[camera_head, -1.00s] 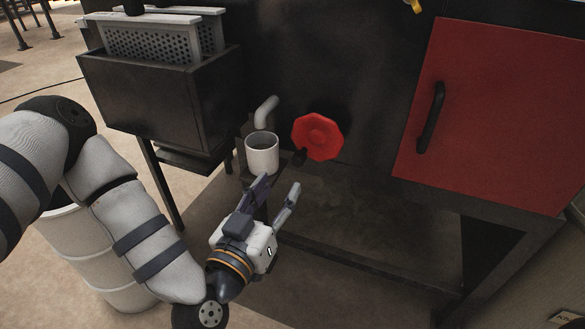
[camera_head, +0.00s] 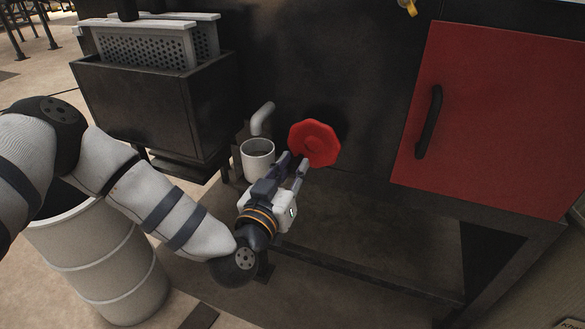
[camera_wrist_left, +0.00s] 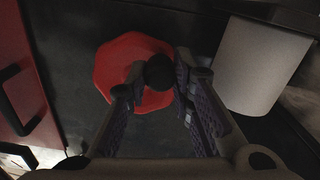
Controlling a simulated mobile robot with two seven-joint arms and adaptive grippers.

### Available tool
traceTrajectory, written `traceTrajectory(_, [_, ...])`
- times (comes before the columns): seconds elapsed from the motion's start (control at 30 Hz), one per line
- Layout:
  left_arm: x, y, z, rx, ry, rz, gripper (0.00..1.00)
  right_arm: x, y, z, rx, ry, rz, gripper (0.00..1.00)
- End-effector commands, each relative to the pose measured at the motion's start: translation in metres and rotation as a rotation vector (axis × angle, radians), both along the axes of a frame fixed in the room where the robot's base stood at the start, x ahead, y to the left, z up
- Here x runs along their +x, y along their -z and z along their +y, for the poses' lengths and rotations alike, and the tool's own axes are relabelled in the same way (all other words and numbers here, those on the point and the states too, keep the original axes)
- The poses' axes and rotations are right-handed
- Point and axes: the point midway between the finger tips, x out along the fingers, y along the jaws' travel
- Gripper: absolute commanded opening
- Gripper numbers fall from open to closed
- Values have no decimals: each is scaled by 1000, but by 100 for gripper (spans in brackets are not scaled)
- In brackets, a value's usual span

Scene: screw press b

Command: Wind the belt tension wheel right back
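The belt tension wheel is a red, many-sided handwheel (camera_head: 316,141) on the dark front of the machine. It also shows in the left wrist view (camera_wrist_left: 112,66), partly behind the fingers. A dark round handle knob (camera_wrist_left: 159,71) stands out from its face. My left gripper (camera_head: 293,160) is at the lower left edge of the wheel. Its fingers (camera_wrist_left: 158,80) are on either side of the knob, drawn in close and seemingly shut on it. In the head view the fingers hide the knob. My right gripper is not in view.
A white cup (camera_head: 257,159) stands close left of the gripper, under a grey spout (camera_head: 262,118). A red door (camera_head: 490,110) with a black handle is at the right. A black box (camera_head: 150,110) and a pale barrel (camera_head: 100,260) are at the left.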

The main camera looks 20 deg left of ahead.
Motion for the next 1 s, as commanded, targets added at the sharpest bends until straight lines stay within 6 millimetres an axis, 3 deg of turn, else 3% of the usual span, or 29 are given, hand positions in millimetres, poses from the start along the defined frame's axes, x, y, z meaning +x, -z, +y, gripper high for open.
traceTrajectory(0.47, [-1, 3, -4, -131, 0, 6, 0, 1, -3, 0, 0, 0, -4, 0])
traceTrajectory(1.0, [-1, 8, -23, -630, 1, 23, 0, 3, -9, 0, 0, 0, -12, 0])
